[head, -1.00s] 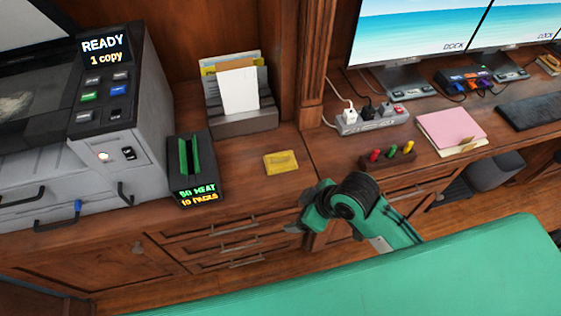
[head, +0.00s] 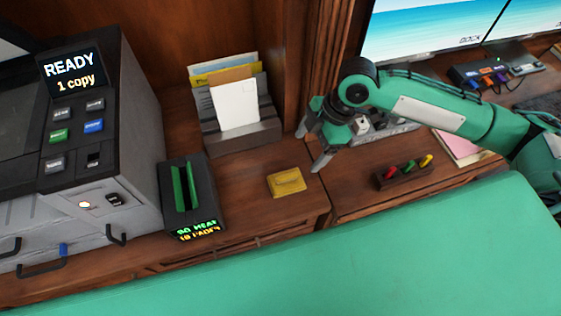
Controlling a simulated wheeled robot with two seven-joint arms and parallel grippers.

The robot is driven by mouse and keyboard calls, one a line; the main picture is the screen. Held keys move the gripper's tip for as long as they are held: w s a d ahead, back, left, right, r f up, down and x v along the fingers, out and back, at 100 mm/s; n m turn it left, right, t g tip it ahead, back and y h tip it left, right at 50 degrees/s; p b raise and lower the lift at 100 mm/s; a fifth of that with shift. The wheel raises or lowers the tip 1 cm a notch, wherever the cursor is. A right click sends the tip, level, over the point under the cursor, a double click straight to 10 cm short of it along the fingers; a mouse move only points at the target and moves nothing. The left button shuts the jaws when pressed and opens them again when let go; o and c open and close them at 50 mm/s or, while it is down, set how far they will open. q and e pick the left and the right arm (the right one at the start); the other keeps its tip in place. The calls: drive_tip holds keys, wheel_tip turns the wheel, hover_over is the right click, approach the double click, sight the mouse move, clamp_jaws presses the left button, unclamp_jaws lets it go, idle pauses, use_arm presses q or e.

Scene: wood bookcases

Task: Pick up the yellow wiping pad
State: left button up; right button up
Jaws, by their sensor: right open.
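The yellow wiping pad (head: 286,183) lies flat on the wooden counter (head: 240,205), near its front edge and right of the small black stapler-like device. My right gripper (head: 311,148) is open and empty. It is above the counter, up and to the right of the pad, with its fingers pointing left and down. It is apart from the pad. My right arm reaches in from the right of the view. My left gripper does not show.
A grey printer (head: 100,150) stands at the left, with the black device (head: 191,195) beside it. A letter holder (head: 240,130) stands behind the pad. A power strip (head: 385,133), a pen rack (head: 402,175), a pink notepad (head: 460,147) and monitors are to the right.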

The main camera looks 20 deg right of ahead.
hover_over(287, 176)
drive_tip(key=d, duration=0.3)
wheel_tip(287, 176, down, 6)
drive_tip(key=shift+s+a+r, duration=0.1)
drive_tip(key=shift+s, duration=0.05)
drive_tip(key=shift+p+x, duration=0.4)
drive_tip(key=shift+x, duration=1.05)
drive_tip(key=x, duration=0.3)
drive_tip(key=shift+w+a+f+p, duration=0.25)
drive_tip(key=shift+p, duration=0.05)
drive_tip(key=shift+f, duration=0.2)
drive_tip(key=c, duration=0.9)
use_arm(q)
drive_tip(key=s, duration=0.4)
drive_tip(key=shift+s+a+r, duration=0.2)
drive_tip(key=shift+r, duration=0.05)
use_arm(e)
drive_tip(key=shift+c, duration=0.5)
drive_tip(key=shift+r, duration=0.1)
